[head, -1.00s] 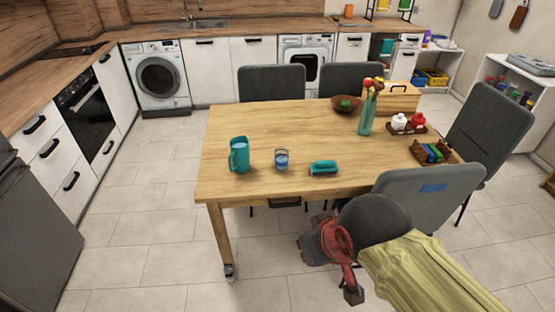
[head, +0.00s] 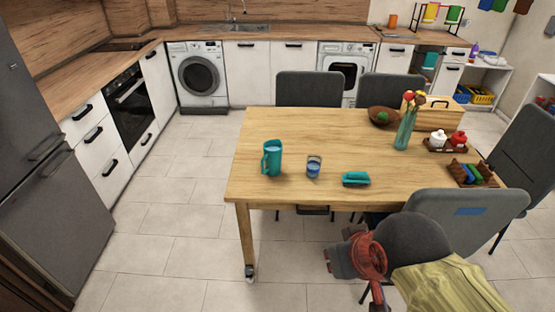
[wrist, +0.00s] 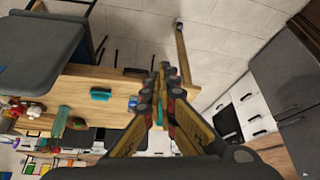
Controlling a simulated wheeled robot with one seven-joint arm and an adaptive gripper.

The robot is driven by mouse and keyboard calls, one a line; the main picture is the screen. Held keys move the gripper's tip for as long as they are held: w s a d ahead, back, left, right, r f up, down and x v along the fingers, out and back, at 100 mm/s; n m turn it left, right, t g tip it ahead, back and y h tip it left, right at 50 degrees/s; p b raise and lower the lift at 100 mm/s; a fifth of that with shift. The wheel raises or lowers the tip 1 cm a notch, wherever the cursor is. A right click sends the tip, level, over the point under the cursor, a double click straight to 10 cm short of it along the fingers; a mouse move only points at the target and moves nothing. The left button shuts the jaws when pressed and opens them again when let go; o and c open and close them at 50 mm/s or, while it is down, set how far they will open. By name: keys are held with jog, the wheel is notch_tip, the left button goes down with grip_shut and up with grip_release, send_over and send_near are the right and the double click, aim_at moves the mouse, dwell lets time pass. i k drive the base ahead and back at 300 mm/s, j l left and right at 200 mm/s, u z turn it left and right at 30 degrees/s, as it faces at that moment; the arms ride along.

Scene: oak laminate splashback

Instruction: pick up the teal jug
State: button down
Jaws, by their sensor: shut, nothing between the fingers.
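The teal jug (head: 272,158) stands upright on the near left part of the wooden table (head: 300,132), its handle towards the left. My gripper (wrist: 161,75) shows in the wrist view with its fingers together and nothing between them. In the head view my arm is at the lower right, in front of the table and apart from the jug.
A blue-patterned glass (head: 314,167) and a teal dish-like item (head: 356,179) stand to the jug's right. A vase with flowers (head: 405,128), a bowl (head: 383,117) and a caddy (head: 472,174) are farther right. A grey chair (head: 465,210) stands at the near right. The floor left of the table is clear.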

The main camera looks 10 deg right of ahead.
aim_at(272, 149)
jog(key=i+j+z, duration=0.65)
jog(key=i+j, duration=0.15)
jog(key=i+j+z, duration=0.35)
jog(key=j, duration=0.25)
jog(key=k+l, duration=0.05)
